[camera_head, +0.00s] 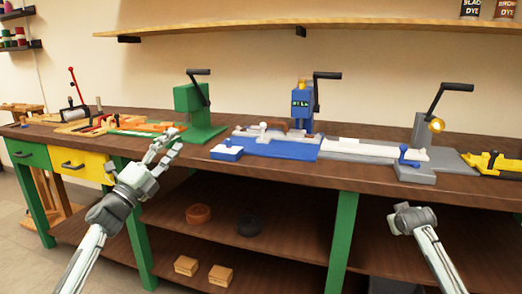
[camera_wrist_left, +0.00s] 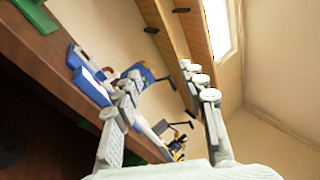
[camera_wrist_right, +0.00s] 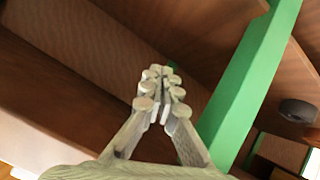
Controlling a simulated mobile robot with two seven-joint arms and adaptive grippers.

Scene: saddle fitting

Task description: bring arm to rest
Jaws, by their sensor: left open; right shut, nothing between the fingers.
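My left gripper (camera_head: 166,144) is raised in front of the workbench's front edge, left of centre in the head view, with its fingers pointing up. Its fingers stand apart and empty in the left wrist view (camera_wrist_left: 162,82). My right arm comes in at the lower right of the head view; its wrist shows low in front of the bench and its fingers are hidden there. In the right wrist view my right gripper (camera_wrist_right: 161,82) has its fingers together with nothing between them, below the bench top near a green leg (camera_wrist_right: 248,85).
The workbench (camera_head: 300,170) carries a green press (camera_head: 195,110), a blue press (camera_head: 302,100), a grey press (camera_head: 425,135) and a blue mat (camera_head: 290,150). The shelf below holds two rolls, with two small boxes lower down. A wall shelf (camera_head: 300,30) runs above.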

